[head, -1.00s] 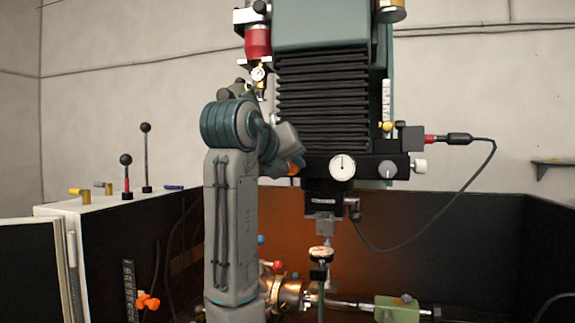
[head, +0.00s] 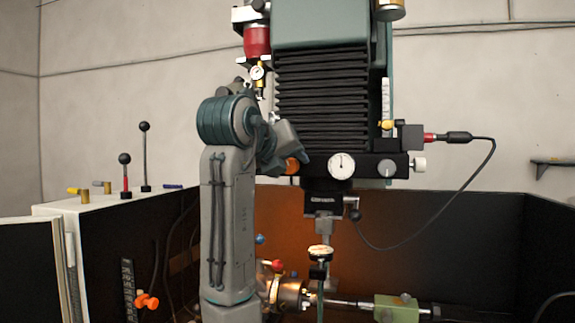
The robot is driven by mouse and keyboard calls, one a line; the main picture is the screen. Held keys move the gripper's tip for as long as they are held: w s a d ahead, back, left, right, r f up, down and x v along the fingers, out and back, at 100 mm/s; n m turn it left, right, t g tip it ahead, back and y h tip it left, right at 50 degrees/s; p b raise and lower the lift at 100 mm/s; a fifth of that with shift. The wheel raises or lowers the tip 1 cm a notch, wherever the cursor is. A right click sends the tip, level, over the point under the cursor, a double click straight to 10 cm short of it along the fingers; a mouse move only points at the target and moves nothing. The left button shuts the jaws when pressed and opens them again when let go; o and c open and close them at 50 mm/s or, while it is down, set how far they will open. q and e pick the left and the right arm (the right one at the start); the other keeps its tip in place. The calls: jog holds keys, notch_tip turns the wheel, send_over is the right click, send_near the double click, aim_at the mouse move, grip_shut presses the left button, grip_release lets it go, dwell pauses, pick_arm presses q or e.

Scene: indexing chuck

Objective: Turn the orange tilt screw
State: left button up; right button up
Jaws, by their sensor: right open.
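An orange round screw head (head: 292,167) shows at the left end of the dark block under the bellows, left of the white dial. I take it for the tilt screw. My right gripper (head: 286,158) is at it, with one finger at its upper right and the other at its left. The jaws are open, and the screw shows between them. I cannot tell whether a finger touches it. My left gripper is not in view.
A white dial (head: 341,166) and a silver knob (head: 387,168) sit right of the screw. A cable (head: 440,235) hangs at the right. A chuck (head: 287,293) lies below. An orange star knob (head: 147,301) and levers (head: 145,160) stand at the left.

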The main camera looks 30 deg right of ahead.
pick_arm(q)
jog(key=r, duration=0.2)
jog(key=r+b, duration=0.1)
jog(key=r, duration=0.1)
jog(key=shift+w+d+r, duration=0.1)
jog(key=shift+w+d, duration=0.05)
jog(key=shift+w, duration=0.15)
pick_arm(e)
jog(key=v, duration=1)
jog(key=shift+s+r, duration=0.1)
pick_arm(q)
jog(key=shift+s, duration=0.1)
